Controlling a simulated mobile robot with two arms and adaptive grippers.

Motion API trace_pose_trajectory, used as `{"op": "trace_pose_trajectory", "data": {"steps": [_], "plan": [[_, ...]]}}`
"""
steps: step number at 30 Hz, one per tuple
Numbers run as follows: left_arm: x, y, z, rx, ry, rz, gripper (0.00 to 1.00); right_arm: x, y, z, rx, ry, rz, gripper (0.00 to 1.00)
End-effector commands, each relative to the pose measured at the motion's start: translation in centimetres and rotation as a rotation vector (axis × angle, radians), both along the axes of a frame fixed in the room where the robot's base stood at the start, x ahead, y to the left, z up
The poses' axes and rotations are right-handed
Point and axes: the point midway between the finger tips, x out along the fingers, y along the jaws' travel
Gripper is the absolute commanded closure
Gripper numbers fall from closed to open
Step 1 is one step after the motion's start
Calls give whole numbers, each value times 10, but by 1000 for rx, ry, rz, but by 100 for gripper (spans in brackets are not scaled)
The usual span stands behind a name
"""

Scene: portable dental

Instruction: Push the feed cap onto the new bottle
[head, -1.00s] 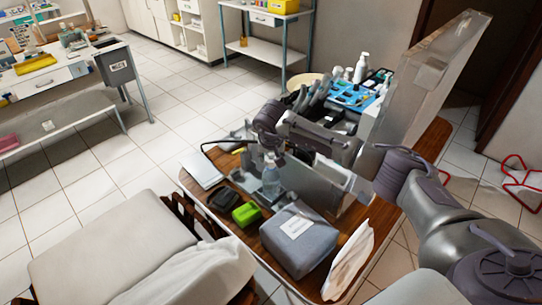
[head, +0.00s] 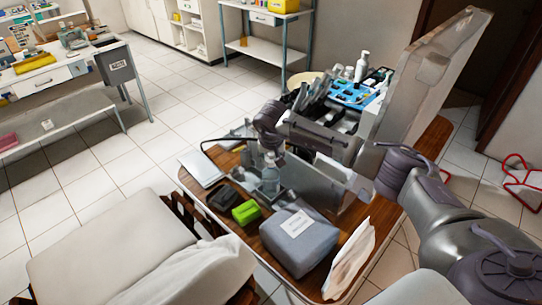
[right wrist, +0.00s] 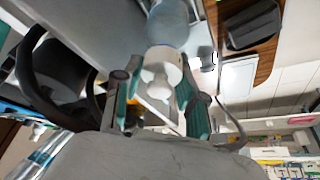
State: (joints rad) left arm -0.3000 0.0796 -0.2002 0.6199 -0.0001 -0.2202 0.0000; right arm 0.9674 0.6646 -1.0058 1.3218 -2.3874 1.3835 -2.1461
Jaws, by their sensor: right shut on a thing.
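The clear, bluish new bottle (head: 270,183) stands upright on the wooden cart top, at the open side of the grey case. My right gripper (head: 271,154) is directly above the bottle, pointing down. In the right wrist view, my right gripper (right wrist: 158,82) has its teal-padded fingers on both sides of the white feed cap (right wrist: 160,66) and is shut on it. The bottle (right wrist: 168,22) lies just beyond the cap, in line with it. The cap appears to meet the bottle's neck; how far it is seated I cannot tell. My left gripper is not in view.
A white pad (head: 201,168) lies at the cart's left corner. The case's raised lid (head: 425,80) stands at the right, behind my arm.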

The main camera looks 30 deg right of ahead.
Motion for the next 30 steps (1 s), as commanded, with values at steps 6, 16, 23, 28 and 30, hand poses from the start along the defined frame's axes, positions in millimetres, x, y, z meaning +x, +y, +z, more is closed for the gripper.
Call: {"op": "trace_pose_trajectory", "data": {"steps": [6, 16, 23, 28, 30], "plan": [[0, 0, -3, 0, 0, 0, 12, 0, 0, -3, 0, 0, 0, 83], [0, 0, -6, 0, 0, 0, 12, 0, 0, -7, 0, 1, 0, 83], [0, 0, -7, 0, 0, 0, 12, 0, 0, -9, 0, 2, 0, 56], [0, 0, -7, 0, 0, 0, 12, 0, 0, -8, 0, 1, 0, 30], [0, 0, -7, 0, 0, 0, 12, 0, 0, -8, 0, 1, 0, 30]]}}
